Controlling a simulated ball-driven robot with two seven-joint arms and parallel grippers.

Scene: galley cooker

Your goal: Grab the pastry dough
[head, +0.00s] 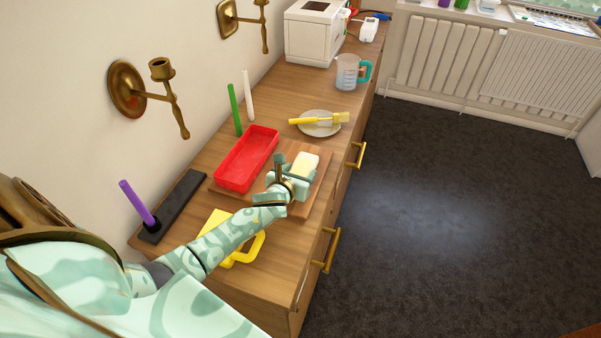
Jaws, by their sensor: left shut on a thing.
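The pastry dough (304,164) is a pale, cream-coloured block above the wooden board on the counter. My left gripper (291,179) is at its near end, shut on it. The gripper covers the near end of the dough, so the exact contact is hidden. I cannot tell whether the dough rests on the board or is slightly raised. My right gripper is not in view.
A plate with a yellow brush (320,121), a measuring jug (348,73) and a white appliance (313,33) are farther back. Candles stand along the wall.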

